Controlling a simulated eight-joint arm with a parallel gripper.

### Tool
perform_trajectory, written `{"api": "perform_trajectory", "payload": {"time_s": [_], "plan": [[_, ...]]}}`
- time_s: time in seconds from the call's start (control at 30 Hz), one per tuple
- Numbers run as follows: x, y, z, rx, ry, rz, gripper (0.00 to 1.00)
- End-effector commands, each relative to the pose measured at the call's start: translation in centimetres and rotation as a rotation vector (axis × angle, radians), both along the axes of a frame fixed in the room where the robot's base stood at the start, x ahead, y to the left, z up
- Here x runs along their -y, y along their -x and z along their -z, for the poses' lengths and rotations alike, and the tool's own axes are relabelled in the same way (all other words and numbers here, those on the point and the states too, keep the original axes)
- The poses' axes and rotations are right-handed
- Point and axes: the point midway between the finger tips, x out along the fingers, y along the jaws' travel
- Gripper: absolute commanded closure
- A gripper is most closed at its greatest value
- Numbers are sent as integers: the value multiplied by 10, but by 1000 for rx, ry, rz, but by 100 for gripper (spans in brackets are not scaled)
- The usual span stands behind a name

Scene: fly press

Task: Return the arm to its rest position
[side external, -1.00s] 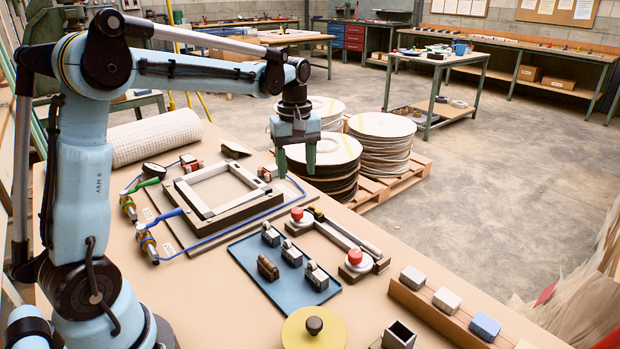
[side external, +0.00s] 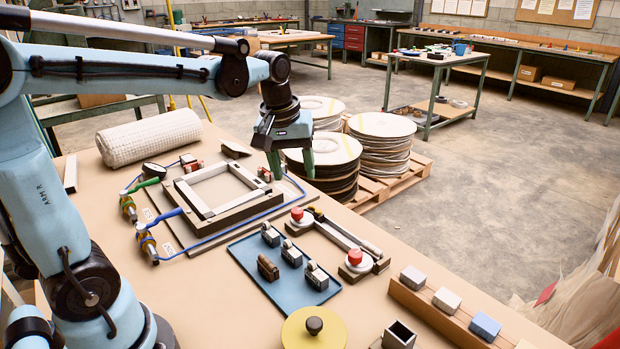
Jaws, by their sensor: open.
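My gripper (side external: 292,165) hangs with its two green fingers pointing down and spread apart. Nothing shows between them. In the picture it is just right of the square frame fixture (side external: 225,212), over the far side of the bench, in front of the stacked discs. It looks raised above the bench top; the exact height is hard to tell. My blue arm reaches across from the left side of the picture.
The bench (side external: 195,300) also holds a blue tray (side external: 245,258) with several small parts, a two-button bar (side external: 335,235), a yellow lid (side external: 300,335), a wooden rail of blocks (side external: 440,308), levers with blue tubing (side external: 165,222) and a white roll (side external: 150,138). Disc stacks (side external: 380,145) stand beyond.

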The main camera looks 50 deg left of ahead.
Motion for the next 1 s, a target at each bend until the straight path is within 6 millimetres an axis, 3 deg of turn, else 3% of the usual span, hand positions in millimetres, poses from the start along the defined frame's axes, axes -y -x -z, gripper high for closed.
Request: {"api": "perform_trajectory", "payload": {"time_s": [0.3, 0.5, 0.7, 1.0], "plan": [[40, 53, 12, 205, -133, 406, 43], [57, 77, 29, 312, -225, 611, 43], [64, 86, 39, 364, -275, 707, 43], [64, 87, 40, 369, -281, 716, 43]]}}
